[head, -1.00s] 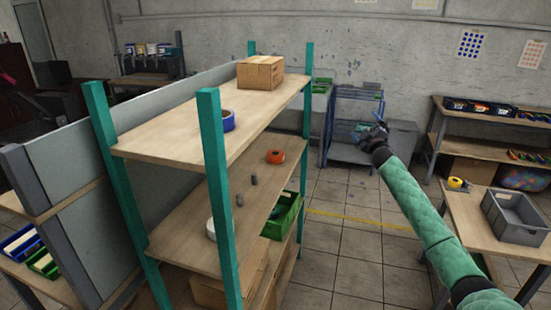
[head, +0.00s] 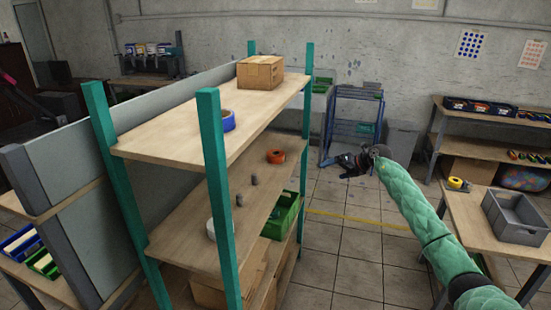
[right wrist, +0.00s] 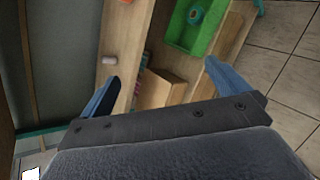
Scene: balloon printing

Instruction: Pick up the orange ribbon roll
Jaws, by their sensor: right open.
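The orange ribbon roll (head: 276,156) lies on the middle shelf board (head: 200,215) of the green-posted rack, near its far end. My right gripper (head: 341,162) is open and empty, out over the aisle to the right of the roll and apart from it. In the right wrist view its two blue fingers are spread wide, with nothing between the fingertips (right wrist: 165,82). My left gripper is not in view.
A blue roll (head: 228,121) and a cardboard box (head: 260,73) sit on the top board. A green bin (head: 281,216) is below. A rack post (head: 307,75) stands near the roll.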

